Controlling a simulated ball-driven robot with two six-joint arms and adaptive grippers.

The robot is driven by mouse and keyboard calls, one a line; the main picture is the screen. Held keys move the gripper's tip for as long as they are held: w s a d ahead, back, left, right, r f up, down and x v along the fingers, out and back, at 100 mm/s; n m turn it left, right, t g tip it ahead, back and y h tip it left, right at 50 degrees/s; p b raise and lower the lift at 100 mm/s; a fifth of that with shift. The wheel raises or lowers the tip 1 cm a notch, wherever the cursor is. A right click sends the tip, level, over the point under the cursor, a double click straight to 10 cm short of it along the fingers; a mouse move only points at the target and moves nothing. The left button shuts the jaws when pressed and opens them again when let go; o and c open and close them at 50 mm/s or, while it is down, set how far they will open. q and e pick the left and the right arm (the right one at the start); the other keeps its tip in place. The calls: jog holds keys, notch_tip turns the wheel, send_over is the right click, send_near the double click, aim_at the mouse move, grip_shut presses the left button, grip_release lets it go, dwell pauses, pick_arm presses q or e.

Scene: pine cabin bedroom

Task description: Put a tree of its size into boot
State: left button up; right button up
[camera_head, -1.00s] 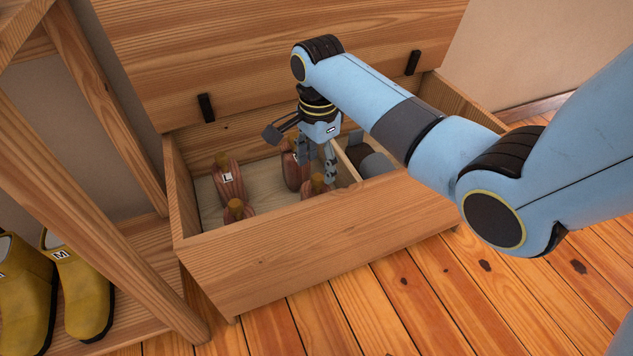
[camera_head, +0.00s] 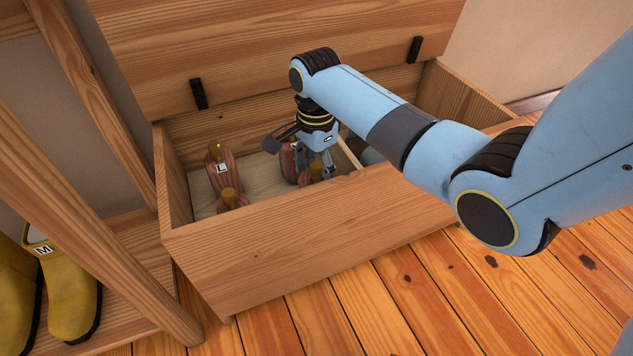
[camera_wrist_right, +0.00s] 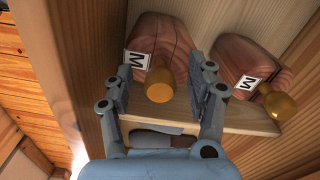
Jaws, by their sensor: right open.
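The brown wooden boot trees have brass-coloured knobs and lie in the open chest (camera_head: 300,238). One tree marked L (camera_head: 221,174) and a front tree (camera_head: 231,199), its label unseen, lie at left. In the right wrist view, two trees are marked M: one (camera_wrist_right: 161,45) between my fingers and another (camera_wrist_right: 250,72) to its right. My right gripper (camera_head: 314,164) is inside the chest, open, with its fingers (camera_wrist_right: 162,82) on either side of the first M tree's knob. Contact cannot be told. A yellow boot marked M (camera_head: 68,290) stands at left. My left gripper is not seen.
A wooden rack (camera_head: 90,190) stands left of the chest, with a second yellow boot (camera_head: 17,300) partly cut off. The raised lid (camera_head: 290,50) is behind the chest. A divider (camera_head: 350,153) splits its inside. The plank floor (camera_head: 400,300) in front is clear.

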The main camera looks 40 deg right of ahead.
grip_shut()
dwell(0.5)
